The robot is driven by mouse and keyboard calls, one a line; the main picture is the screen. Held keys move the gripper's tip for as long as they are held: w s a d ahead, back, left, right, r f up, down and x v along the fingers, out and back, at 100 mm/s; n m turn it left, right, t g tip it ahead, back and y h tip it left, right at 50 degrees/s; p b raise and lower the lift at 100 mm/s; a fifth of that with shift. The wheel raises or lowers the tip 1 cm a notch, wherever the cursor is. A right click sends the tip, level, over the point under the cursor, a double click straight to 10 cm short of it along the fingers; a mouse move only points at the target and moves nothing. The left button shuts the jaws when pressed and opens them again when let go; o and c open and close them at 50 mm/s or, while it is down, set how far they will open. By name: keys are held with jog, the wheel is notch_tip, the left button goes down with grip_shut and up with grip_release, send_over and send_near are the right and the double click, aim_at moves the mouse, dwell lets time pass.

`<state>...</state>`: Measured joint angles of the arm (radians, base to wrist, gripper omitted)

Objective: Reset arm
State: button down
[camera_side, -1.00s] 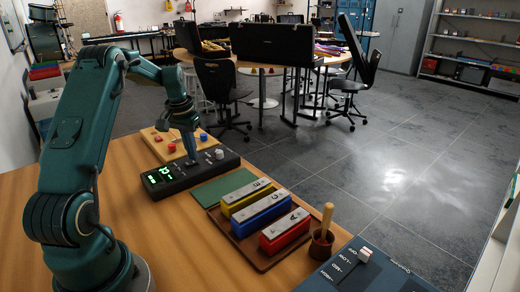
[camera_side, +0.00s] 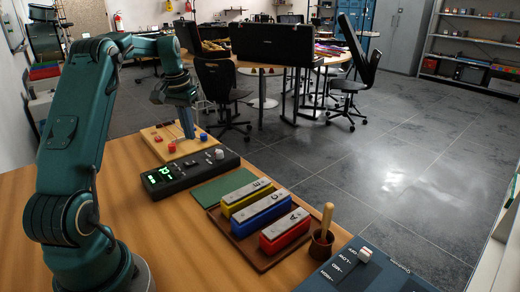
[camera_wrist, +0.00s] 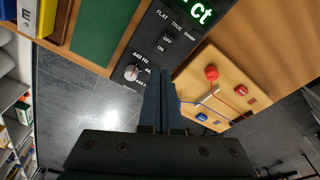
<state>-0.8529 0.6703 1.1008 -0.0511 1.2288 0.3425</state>
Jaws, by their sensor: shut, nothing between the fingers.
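My gripper (camera_side: 188,132) is shut and empty, pointing down above the wooden board (camera_side: 158,148) in the side view. In the wrist view my fingers (camera_wrist: 160,75) lie together, with the black tuner box (camera_wrist: 150,48) to their upper left and the board (camera_wrist: 228,75) to their right. The tuner box (camera_side: 180,177) has a lit green display (camera_side: 158,176) and a pale knob (camera_side: 219,154). The board carries red knobs (camera_wrist: 211,72) and a blue knob (camera_wrist: 201,117) with wires. My gripper appears apart from both.
A green mat (camera_side: 217,190) lies beside a brown tray (camera_side: 262,264) with yellow, blue and red chime bars. A mallet (camera_side: 326,219) stands in a brown cup (camera_side: 320,246). A blue panel (camera_side: 375,277) with a slider is at the front. Open wood lies nearer my base.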

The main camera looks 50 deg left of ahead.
jog(key=w+d+r+m+t, duration=0.1)
jog(key=d+r+m, duration=0.1)
jog(key=d+r, duration=0.55)
jog(key=d+r+m+t, duration=0.2)
jog(key=d+r, duration=0.2)
jog(key=d, duration=0.6)
jog(key=s+d+m+t, duration=0.1)
jog(key=s+d+m, duration=0.1)
jog(key=s+d, duration=0.65)
jog(key=s+d+f, duration=0.3)
jog(key=s+f, duration=0.2)
jog(key=f, duration=0.2)
jog(key=shift+s+d+h, duration=0.35)
jog(key=shift+s+h, duration=0.05)
